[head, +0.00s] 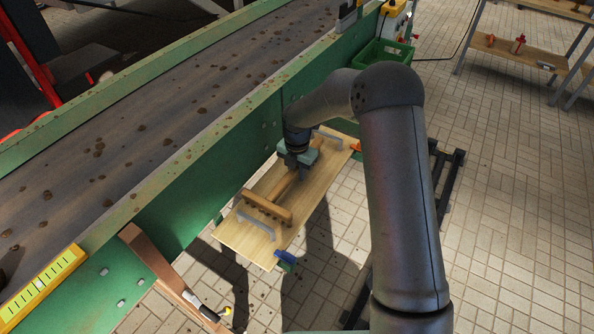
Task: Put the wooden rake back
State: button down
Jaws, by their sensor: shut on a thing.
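The wooden rake (267,207) has a toothed crossbar at the lower left and a handle running up to the right. It lies over a light wooden board (243,235) beside the green conveyor side. My gripper (294,168) is above the board and shut on the rake's handle. The gripper and wrist hide part of the handle. I cannot tell whether the rake touches the board or hovers just over it. Grey metal brackets (256,225) stand near both ends of the board, one close to the rake's crossbar.
The conveyor belt (150,125), strewn with dirt clods, fills the left. A blue block (285,258) sits at the board's near corner. A green crate (384,53) stands at the back, and wooden shelves (520,48) at the upper right. Tiled floor is open at the right.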

jog(key=shift+f, duration=0.15)
jog(key=c, duration=1.3)
grip_release()
jog(key=shift+o, duration=0.2)
